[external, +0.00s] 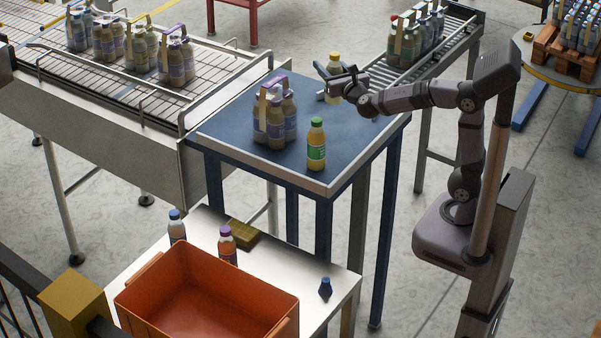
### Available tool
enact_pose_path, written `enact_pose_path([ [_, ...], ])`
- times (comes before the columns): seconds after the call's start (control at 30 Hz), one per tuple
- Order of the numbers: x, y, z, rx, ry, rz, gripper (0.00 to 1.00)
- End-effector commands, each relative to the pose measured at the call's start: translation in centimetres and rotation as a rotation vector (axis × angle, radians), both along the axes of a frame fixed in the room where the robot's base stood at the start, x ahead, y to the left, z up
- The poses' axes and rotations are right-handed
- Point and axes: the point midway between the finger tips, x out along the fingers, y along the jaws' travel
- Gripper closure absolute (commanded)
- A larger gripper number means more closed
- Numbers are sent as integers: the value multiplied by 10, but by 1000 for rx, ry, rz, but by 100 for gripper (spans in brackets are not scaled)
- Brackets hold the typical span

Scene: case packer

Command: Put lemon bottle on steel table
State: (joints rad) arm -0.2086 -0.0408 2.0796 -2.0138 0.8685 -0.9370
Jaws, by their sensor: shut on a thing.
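The lemon bottle (334,70), pale yellow with a yellow cap, is upright in my gripper (337,84). My gripper is shut around its middle and partly hides it. The bottle is at the far right part of the blue-topped table (222,125); I cannot tell whether its base touches the top. The steel table (290,262), with a pale, shiny top, stands lower in the foreground. My gripper is well away from it.
A green-capped bottle (316,145) and a bottle multipack (274,122) stand on the blue top. The pale table holds an orange crate (157,318), a blue-capped bottle (177,227), a purple-capped bottle (227,246), a yellowish block (243,233) and a small dark object (325,288).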

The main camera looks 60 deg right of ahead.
Motion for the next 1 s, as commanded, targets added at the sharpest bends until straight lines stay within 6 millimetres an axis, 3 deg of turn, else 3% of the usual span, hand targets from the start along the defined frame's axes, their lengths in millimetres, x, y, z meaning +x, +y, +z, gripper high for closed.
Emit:
enact_pose_path([
  [0.1, 0, 0, 22, 2, -8, 1, 88],
  [0.37, 23, 59, 21, -9, -13, 81, 88],
  [0.57, 41, 140, 25, -13, -24, 185, 88],
  [0.7, 45, 208, 27, -15, -29, 270, 88],
  [1.0, 21, 354, 26, -9, -27, 460, 88],
])
